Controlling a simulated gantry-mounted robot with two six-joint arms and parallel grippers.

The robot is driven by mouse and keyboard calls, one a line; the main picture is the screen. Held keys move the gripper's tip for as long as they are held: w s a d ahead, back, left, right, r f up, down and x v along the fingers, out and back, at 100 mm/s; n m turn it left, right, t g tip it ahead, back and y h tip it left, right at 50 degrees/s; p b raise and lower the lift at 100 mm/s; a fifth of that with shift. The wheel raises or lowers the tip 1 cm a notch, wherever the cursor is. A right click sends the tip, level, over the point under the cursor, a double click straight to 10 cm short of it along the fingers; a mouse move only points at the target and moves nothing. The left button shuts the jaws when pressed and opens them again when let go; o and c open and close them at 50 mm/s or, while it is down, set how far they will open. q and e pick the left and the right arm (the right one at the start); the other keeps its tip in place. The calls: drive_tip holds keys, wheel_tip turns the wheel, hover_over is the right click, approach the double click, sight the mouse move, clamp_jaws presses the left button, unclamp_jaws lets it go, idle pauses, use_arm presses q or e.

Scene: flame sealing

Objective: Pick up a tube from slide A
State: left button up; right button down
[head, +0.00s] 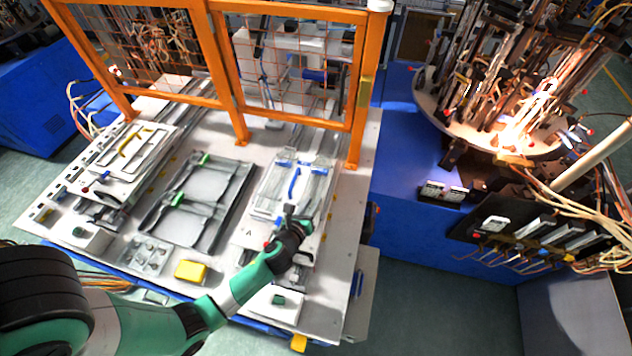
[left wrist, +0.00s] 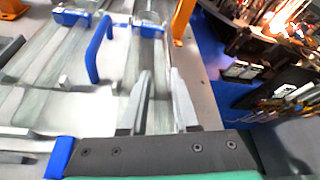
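Slide A (head: 262,200) is the light tray with a blue handle (head: 294,182), right of centre on the white table; a letter A is printed beside it. The blue handle also shows in the left wrist view (left wrist: 97,48). Long, clear, glass-like strips (left wrist: 150,58) lie along the slide there; I cannot tell single tubes apart. My left gripper (head: 290,210) is over the near end of slide A. In the left wrist view its two fingers (left wrist: 160,75) are apart, with no tube clearly held between them. My right gripper is not in view.
A grey slide with green clips (head: 208,190) lies left of slide A, and one with a yellow handle (head: 125,160) lies further left. An orange mesh guard (head: 237,110) stands behind. A blue machine with a glowing flame (head: 515,135) is at the right.

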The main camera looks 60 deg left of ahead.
use_arm(q)
drive_tip(key=shift+x, duration=0.95)
clamp_jaws()
drive_tip(key=shift+r, duration=0.1)
drive_tip(key=shift+r, duration=0.3)
wheel_tip(320, 180, up, 3)
drive_tip(key=shift+f+p, duration=0.2)
drive_tip(key=shift+p, duration=0.9)
drive_tip(key=d+r+p, duration=0.8)
drive_tip(key=d+r, duration=0.1)
drive_tip(key=d, duration=0.5)
drive_tip(key=shift+s+r+p, duration=0.3)
drive_tip(key=shift+s, duration=0.05)
